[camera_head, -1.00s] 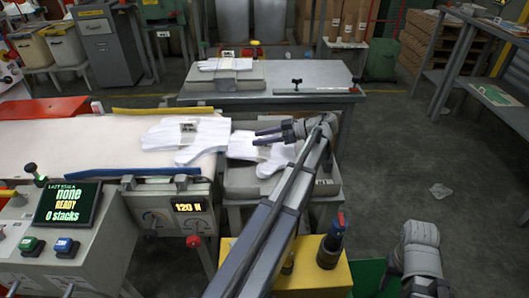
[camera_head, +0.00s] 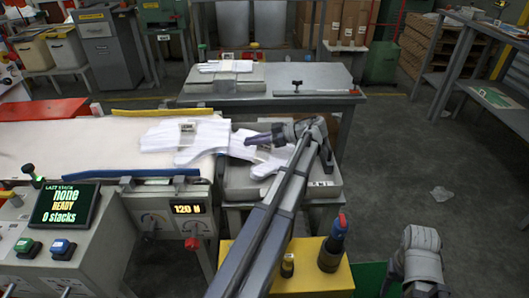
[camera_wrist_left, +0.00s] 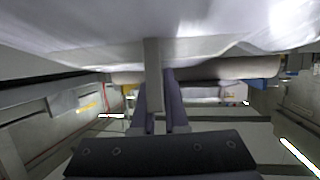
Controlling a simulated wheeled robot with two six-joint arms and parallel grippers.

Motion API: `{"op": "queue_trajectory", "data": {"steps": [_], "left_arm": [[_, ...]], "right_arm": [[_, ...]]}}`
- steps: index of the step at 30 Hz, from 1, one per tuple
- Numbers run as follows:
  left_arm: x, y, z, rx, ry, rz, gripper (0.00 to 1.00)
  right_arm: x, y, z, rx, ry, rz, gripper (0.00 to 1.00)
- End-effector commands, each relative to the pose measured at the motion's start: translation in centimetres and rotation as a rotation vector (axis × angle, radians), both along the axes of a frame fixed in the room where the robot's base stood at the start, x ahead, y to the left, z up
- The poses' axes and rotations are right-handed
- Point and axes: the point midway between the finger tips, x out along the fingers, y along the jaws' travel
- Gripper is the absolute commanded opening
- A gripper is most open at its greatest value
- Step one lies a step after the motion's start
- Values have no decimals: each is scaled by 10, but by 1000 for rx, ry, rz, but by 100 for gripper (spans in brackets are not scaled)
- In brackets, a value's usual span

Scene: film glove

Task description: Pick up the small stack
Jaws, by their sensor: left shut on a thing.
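A small stack of white gloves (camera_head: 240,150) lies at the end of the conveyor, over a grey block. My left gripper (camera_head: 252,138) reaches over it from the right, its fingers together at the stack's middle. In the left wrist view, white cloth (camera_wrist_left: 200,45) fills the top. A pale strip (camera_wrist_left: 152,70) stands at the fingertips of my left gripper (camera_wrist_left: 160,75), which is shut on the stack. A second white glove stack (camera_head: 205,133) with a label lies beside it on the conveyor. My right gripper (camera_head: 417,240) is at the lower right; its fingers are not clear.
The white conveyor (camera_head: 70,140) has a yellow rail behind and a blue rail in front. A control panel with a screen (camera_head: 66,204) stands at left. Bottles stand on a yellow box (camera_head: 310,278) in front. A grey table (camera_head: 310,82) holds another glove stack behind.

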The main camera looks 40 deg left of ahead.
Motion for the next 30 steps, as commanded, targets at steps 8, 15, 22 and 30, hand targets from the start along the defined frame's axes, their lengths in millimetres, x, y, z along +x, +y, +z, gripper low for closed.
{"op": "queue_trajectory", "data": {"steps": [8, 15, 22, 30], "left_arm": [[0, 0, -1, -3, -1, 0, 0], [0, 0, -1, -3, -1, 0, 0], [0, 0, 3, -3, -1, 0, 0], [4, -5, 12, -2, -1, -2, 0]], "right_arm": [[0, 0, 0, 0, 0, 0, 50], [0, 0, 0, 0, 0, 0, 50], [0, 0, 3, 1, 0, 0, 50], [0, 0, 12, 2, 1, -1, 50]]}}
